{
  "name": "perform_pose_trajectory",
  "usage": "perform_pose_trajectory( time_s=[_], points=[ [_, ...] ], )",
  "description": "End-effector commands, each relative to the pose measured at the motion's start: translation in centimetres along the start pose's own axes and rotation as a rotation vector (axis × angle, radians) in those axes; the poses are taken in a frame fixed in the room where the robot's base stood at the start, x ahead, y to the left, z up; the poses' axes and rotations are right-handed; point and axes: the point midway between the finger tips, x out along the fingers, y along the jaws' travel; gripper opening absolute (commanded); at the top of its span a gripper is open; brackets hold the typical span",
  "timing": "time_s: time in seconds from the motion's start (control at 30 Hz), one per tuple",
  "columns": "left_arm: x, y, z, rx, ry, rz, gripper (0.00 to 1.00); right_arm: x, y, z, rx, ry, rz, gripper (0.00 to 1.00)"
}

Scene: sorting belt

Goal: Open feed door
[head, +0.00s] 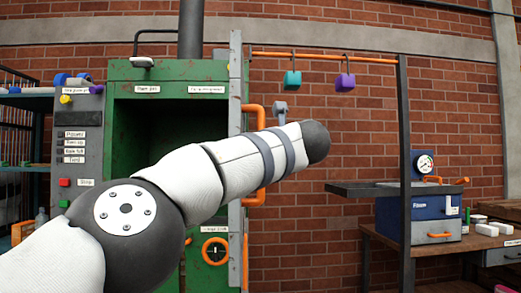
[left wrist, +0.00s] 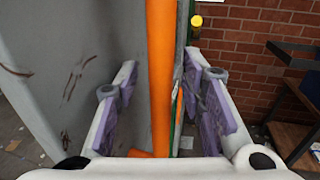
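The feed door (head: 236,75) shows nearly edge-on in the head view, a narrow grey upright panel swung out at the right side of the green machine's dark opening (head: 170,130). Its orange handle (head: 262,195) is on the right face, partly hidden by my left arm. In the left wrist view the orange handle bar (left wrist: 161,75) runs upright between the fingers of my left gripper (left wrist: 163,95), beside the grey, scratched door face (left wrist: 70,65). The fingers, with purple pads, are open, with gaps on both sides of the bar. My right gripper is not in view.
A control panel (head: 76,118) with buttons stands left of the opening. A blue gauge box (head: 420,213) stands on the right bench. Brick wall lies behind.

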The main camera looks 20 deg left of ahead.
Motion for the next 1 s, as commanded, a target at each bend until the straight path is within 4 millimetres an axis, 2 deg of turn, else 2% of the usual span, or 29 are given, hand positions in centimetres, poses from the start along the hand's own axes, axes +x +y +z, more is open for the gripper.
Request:
perform_pose_trajectory(
  time_s=[0.2, 0.33, 0.43, 0.6, 0.7, 0.83, 1.0],
  points=[
    [-0.1, 0.0, 0.0, 0.000, 0.000, 0.000, 0.36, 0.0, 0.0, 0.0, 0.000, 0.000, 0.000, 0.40],
    [-1.2, -0.1, 0.1, 0.002, -0.001, -0.002, 0.36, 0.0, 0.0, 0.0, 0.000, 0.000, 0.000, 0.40],
    [-3.0, 0.0, 0.2, 0.003, -0.003, -0.004, 0.36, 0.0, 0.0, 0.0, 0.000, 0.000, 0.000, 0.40],
    [-7.8, 0.0, 0.2, 0.002, -0.003, -0.003, 0.36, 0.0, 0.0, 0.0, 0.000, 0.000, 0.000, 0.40],
    [-10.0, 0.0, 0.1, 0.001, -0.004, -0.002, 0.36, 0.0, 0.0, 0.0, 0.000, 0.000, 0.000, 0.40],
    [-11.6, 0.0, 0.0, 0.000, -0.001, 0.000, 0.36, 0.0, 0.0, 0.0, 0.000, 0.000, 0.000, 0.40],
    [-12.1, 0.0, 0.0, 0.000, 0.000, 0.000, 0.36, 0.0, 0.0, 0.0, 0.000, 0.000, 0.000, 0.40]
  ],
)
